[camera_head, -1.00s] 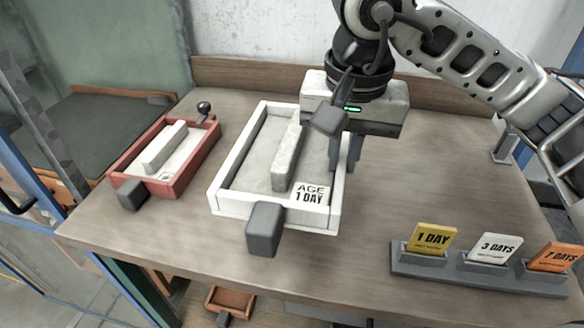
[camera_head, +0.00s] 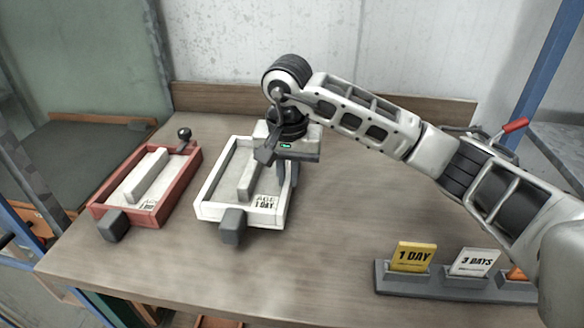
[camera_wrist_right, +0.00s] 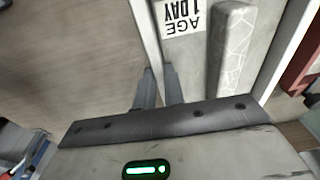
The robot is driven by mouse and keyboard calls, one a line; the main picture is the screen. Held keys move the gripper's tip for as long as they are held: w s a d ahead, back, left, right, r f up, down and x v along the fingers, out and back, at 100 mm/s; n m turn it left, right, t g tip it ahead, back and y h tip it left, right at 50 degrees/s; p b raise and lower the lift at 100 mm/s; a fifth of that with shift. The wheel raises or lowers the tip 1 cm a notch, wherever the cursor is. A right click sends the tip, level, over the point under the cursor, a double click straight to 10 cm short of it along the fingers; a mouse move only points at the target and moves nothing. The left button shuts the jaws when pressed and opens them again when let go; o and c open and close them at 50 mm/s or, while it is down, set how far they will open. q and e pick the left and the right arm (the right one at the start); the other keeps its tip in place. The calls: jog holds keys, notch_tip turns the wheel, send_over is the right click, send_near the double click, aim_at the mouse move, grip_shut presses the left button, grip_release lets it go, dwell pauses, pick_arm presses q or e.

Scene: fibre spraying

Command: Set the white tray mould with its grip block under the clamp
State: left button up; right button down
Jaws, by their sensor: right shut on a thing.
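The white tray mould (camera_head: 204,202), filled with grey material and labelled AGE 1 DAY, stands at centre left in the head view, with a raised pale bar inside. Its dark grip block (camera_head: 231,226) sticks out at the near end. My right gripper (camera_head: 288,178) is shut on the tray's right wall; in the right wrist view the fingers (camera_wrist_right: 159,92) straddle this wall (camera_wrist_right: 148,30). I cannot tell whether the tray touches the bench. A red-handled device (camera_head: 515,125), probably the clamp, shows at the back right, mostly hidden by my right arm. My left gripper is out of view.
A red tray mould (camera_head: 190,170) with its own dark block lies close on the left. A grey rack (camera_head: 440,288) with 1 DAY and 3 DAYS cards stands at the front right. Bench (camera_head: 330,240) between the tray and rack is clear.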

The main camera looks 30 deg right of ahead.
jog(key=shift+w+f+p, duration=0.2)
jog(key=shift+f+p, duration=0.25)
jog(key=shift+f, duration=1.05)
jog(key=shift+f, duration=0.15)
jog(key=c, duration=1.5)
grip_release()
jog(key=shift+s+f, duration=0.1)
jog(key=shift+s, duration=0.05)
jog(key=r, duration=0.4)
jog(key=r+b, duration=0.1)
jog(key=r, duration=0.3)
jog(key=s+r, duration=0.1)
jog(key=r, duration=0.3)
jog(key=shift+a+r, duration=0.1)
jog(key=shift+a, duration=0.15)
